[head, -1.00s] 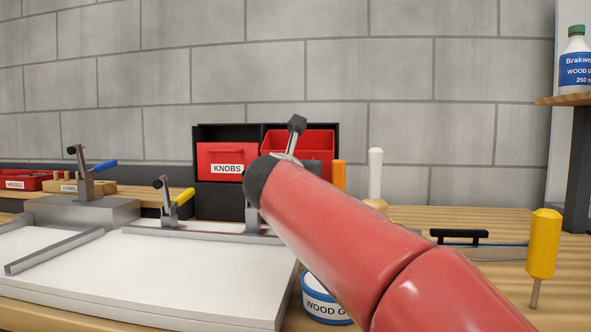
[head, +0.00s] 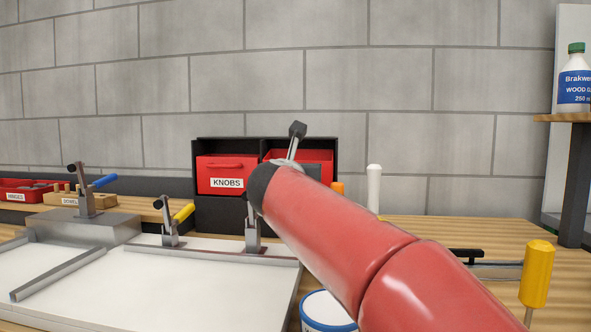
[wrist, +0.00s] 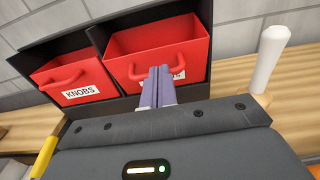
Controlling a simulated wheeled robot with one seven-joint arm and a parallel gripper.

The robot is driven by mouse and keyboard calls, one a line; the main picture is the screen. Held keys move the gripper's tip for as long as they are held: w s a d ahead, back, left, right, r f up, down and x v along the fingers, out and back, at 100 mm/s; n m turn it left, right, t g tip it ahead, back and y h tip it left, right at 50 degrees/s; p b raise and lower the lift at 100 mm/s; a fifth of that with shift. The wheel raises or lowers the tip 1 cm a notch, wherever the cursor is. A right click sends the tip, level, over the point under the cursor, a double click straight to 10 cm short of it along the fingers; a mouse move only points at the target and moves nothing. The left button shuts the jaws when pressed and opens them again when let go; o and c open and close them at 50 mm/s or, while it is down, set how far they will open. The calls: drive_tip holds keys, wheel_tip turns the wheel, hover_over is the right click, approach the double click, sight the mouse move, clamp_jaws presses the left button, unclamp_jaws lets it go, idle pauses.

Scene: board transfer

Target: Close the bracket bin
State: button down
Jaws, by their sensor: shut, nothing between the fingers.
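The bracket bin is the right-hand red bin (wrist: 155,50) in the black rack. In the wrist view it stands pulled out, with its inside showing. It also shows in the head view (head: 315,156), partly behind my arm. My gripper (wrist: 160,72) is shut and empty. Its fingers are in front of the bin's front face, beside the handle, and cover part of the label. I cannot tell whether they touch the face. In the head view the fingers cannot be made out.
The KNOBS bin (head: 227,171) sits to the left in the same black rack (head: 230,215). Clamps with blue (head: 105,181) and yellow (head: 184,213) handles stand at the left. A white-handled tool (wrist: 269,57) stands to the right of the rack. A yellow-handled tool (head: 537,272) is at the far right.

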drive_tip(key=shift+w+d+r+p, duration=0.1)
drive_tip(key=shift+w+r+p, duration=0.5)
drive_tip(key=shift+r+p, duration=0.05)
drive_tip(key=shift+w+r, duration=0.1)
drive_tip(key=shift+w, duration=0.1)
drive_tip(key=shift+s, duration=0.1)
idle(0.4)
